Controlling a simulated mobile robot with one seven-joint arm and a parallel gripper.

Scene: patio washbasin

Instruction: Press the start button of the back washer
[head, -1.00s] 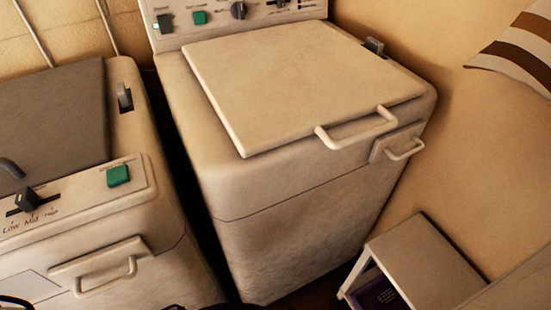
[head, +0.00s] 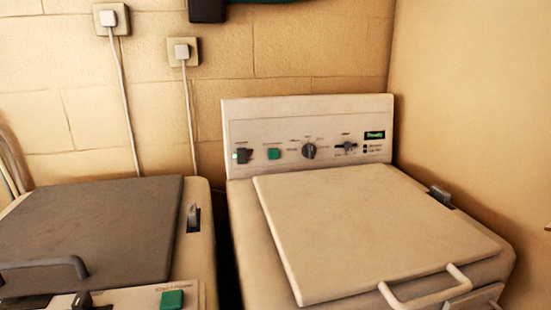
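Two top-loading washers stand side by side. The right one (head: 380,235) stands farther back against the wall, with its pale lid shut. Its upright rear panel (head: 310,115) carries a dark switch (head: 243,156) with a small green light, a green square button (head: 274,153), a round dark knob (head: 309,151), a slider (head: 346,146) and a lit green display (head: 374,135). The left washer (head: 203,255) has a dark grey lid (head: 95,230), shut, and a green button (head: 172,299) on its front panel. The panel lettering is too small to read surely. My gripper is not in view.
Two wall sockets (head: 112,19) and (head: 182,52) hold plugs with white cables running down behind the left washer. A narrow dark gap separates the washers. A plain wall (head: 470,100) closes off the right side. Space before the rear panel, above the pale lid, is clear.

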